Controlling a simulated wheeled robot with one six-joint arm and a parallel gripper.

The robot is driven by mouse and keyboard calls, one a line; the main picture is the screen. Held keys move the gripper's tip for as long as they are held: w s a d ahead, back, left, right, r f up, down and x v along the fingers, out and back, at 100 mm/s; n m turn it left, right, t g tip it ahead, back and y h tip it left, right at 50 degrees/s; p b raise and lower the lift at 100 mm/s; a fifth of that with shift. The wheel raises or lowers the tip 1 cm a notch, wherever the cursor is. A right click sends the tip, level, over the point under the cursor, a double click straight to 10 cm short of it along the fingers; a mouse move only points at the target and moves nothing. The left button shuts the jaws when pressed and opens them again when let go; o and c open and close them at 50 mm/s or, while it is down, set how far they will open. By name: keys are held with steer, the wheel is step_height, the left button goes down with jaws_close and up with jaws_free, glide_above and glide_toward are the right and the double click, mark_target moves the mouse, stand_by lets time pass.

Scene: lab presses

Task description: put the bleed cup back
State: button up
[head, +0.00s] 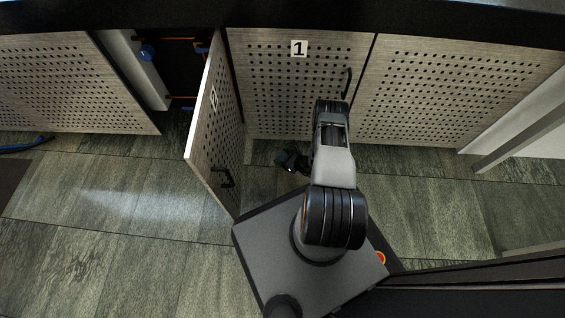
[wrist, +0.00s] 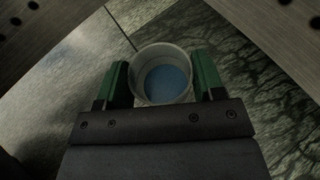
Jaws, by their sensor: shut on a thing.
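The bleed cup (wrist: 160,54) is a pale round cup with blue liquid inside, seen from above in the wrist view. My gripper (wrist: 162,80) has its two green fingers shut on the cup's sides. The cup looks about upright, above the tiled floor. In the head view my gripper (head: 290,159) is low in front of the cabinet fronts, right of the open door; I cannot make out the cup there.
The perforated door 2 (head: 215,125) stands open, jutting toward me at the left of my arm. Behind it is an open bay with a blue knob (head: 147,53) and dark piping. Door 1 (head: 300,85) is closed. Free floor (head: 110,200) lies to the left.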

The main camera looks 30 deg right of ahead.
step_height(320, 180, down, 4)
steer(key=shift+r+b, duration=0.15)
steer(key=shift+b, duration=0.85)
steer(key=shift+r, duration=0.1)
steer(key=o, duration=1)
steer(key=shift+f, duration=0.2)
steer(key=shift+r, duration=0.1)
